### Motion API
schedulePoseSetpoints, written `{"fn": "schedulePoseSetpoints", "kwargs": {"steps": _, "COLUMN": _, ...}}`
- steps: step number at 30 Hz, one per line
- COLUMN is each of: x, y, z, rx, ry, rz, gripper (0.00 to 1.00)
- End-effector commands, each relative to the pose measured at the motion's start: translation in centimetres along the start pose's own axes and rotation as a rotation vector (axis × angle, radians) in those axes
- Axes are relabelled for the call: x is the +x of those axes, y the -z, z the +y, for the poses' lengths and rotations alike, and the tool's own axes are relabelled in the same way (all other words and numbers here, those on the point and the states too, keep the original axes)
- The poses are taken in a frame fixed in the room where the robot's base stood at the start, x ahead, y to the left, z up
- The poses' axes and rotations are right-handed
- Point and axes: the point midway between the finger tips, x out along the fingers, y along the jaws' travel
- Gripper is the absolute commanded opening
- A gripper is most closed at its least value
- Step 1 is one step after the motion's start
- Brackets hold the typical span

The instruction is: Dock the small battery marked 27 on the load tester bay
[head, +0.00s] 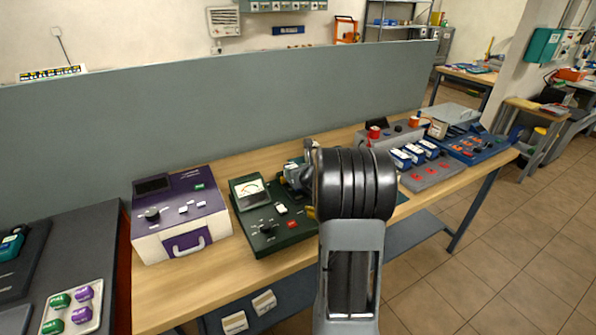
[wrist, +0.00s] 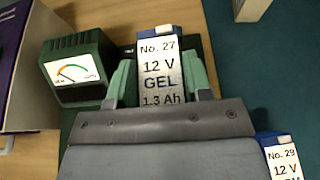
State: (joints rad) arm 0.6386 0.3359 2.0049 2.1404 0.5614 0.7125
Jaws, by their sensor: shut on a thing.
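The small battery marked 27 (wrist: 162,75) shows in the wrist view with a white label reading 12 V GEL 1.3 Ah and a blue top edge. My gripper (wrist: 160,84) is shut on it, with one light green finger at each side. The dark green load tester (head: 266,222) stands on the bench in the head view, its dial meter (wrist: 78,70) left of the battery in the wrist view. The battery is over or at the tester's right part; I cannot tell whether it touches. My arm hides that part in the head view.
A battery marked 29 (wrist: 281,158) is close to my gripper at lower right in the wrist view. A purple and white unit (head: 181,214) stands left of the tester. Several blue batteries (head: 400,159) sit to the right. A grey partition (head: 200,110) runs behind the bench.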

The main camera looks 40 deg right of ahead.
Motion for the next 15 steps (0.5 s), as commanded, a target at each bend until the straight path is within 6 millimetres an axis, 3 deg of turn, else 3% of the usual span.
{"fn": "schedulePoseSetpoints", "kwargs": {"steps": 6, "x": 0.9, "y": 2.0, "z": -0.1, "rx": 0.002, "ry": 0.002, "rz": -0.004, "gripper": 0.02}}
{"fn": "schedulePoseSetpoints", "kwargs": {"steps": 15, "x": 1.2, "y": 3.0, "z": -0.2, "rx": 0.001, "ry": 0.003, "rz": -0.005, "gripper": 0.02}}
